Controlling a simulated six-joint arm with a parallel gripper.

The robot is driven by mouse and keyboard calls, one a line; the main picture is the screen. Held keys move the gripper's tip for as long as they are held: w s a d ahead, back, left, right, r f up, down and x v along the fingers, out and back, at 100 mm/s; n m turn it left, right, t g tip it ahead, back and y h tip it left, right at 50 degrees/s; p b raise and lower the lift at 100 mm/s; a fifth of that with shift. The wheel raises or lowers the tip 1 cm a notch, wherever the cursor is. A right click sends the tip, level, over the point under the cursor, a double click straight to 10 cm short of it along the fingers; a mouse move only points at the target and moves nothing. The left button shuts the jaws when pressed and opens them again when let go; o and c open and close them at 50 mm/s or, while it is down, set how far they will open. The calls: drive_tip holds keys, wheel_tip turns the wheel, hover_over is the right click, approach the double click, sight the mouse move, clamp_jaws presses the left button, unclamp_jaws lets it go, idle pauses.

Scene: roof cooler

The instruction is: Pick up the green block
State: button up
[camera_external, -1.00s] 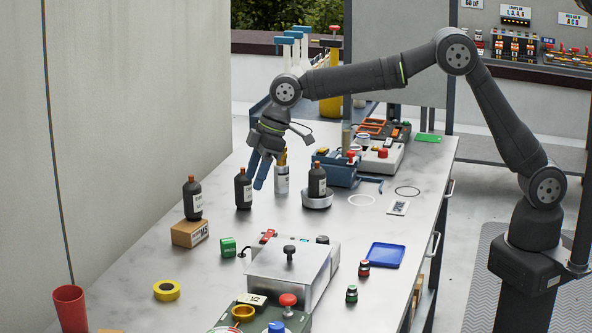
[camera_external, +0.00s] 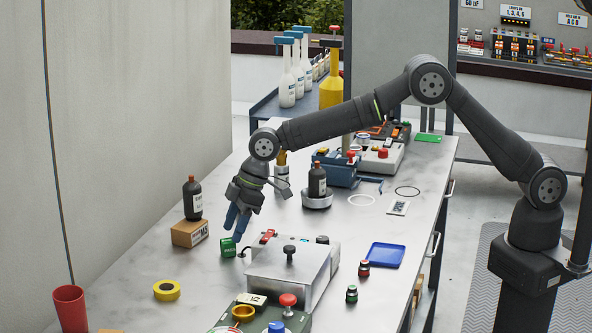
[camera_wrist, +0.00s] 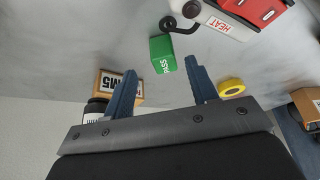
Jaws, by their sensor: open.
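The green block (camera_external: 228,248), marked with white letters, sits on the light worktop left of the grey machine. It also shows in the wrist view (camera_wrist: 163,55), with "PASS" on its side, ahead of and between the blue fingers. My gripper (camera_external: 236,230) is above and just beside the block in the external view, its blue fingers pointing down. In the wrist view my gripper (camera_wrist: 160,85) has its fingers spread apart with nothing between them. I cannot tell exactly how high the fingertips are above the block.
A cardboard box (camera_external: 190,233) with a dark bottle (camera_external: 192,198) on it stands left of the block. Yellow tape (camera_external: 167,290) lies in front. A red cup (camera_external: 70,308) is farther left.

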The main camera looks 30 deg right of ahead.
sight(229, 240)
drive_tip(key=x, duration=0.4)
drive_tip(key=shift+s+f, duration=0.15)
drive_tip(key=shift+s, duration=0.1)
drive_tip(key=c, duration=1)
drive_tip(key=shift+c, duration=0.4)
